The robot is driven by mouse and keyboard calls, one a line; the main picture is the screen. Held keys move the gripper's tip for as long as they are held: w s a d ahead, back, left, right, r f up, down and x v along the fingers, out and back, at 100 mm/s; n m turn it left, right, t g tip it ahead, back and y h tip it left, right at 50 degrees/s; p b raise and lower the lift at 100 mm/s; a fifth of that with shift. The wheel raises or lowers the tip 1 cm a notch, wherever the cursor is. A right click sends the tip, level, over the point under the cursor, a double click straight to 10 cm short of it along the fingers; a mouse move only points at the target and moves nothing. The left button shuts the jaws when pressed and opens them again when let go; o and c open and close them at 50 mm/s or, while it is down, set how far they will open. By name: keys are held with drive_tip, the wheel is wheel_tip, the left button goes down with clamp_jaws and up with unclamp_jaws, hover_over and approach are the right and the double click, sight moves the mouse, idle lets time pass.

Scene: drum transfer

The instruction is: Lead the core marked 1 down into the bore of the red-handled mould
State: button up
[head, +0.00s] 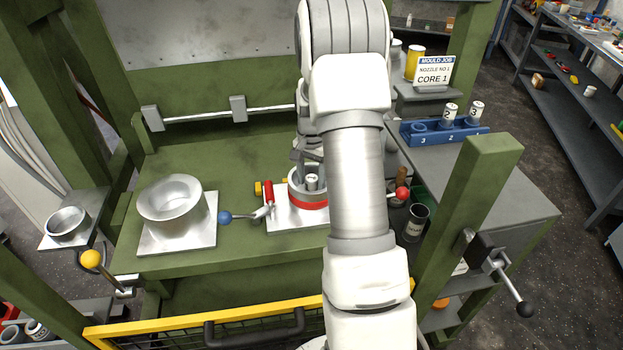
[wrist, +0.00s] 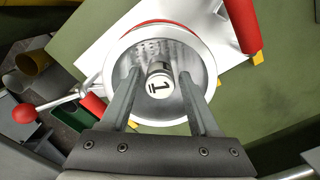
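The red-handled mould (head: 308,200) is a metal cup with a red band on a pale plate; it fills the middle of the wrist view (wrist: 200,58). The core marked 1 (head: 312,183) is a small pale cylinder inside the mould's opening. In the wrist view the core (wrist: 159,86) shows its numbered end, apart from the mould's inner wall. My gripper (wrist: 160,72) is over the mould, its fingers on either side of the core with a visible gap at each side. How deep the core sits in the bore is hidden. My arm covers the mould's right part in the head view.
A silver flared mould (head: 172,205) with a blue-knobbed handle stands left. A blue rack (head: 445,135) with cores 2 (head: 450,112) and 3 (head: 476,110) is at right, below a "CORE 1" sign (head: 432,72). A green post (head: 468,230) and yellow rail (head: 210,325) bound the front.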

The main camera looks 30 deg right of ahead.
drive_tip(key=shift+o, duration=0.7)
wheel_tip(320, 180, up, 17)
drive_tip(key=p, duration=0.1)
drive_tip(key=shift+r+p, duration=0.2)
drive_tip(key=shift+p, duration=0.2)
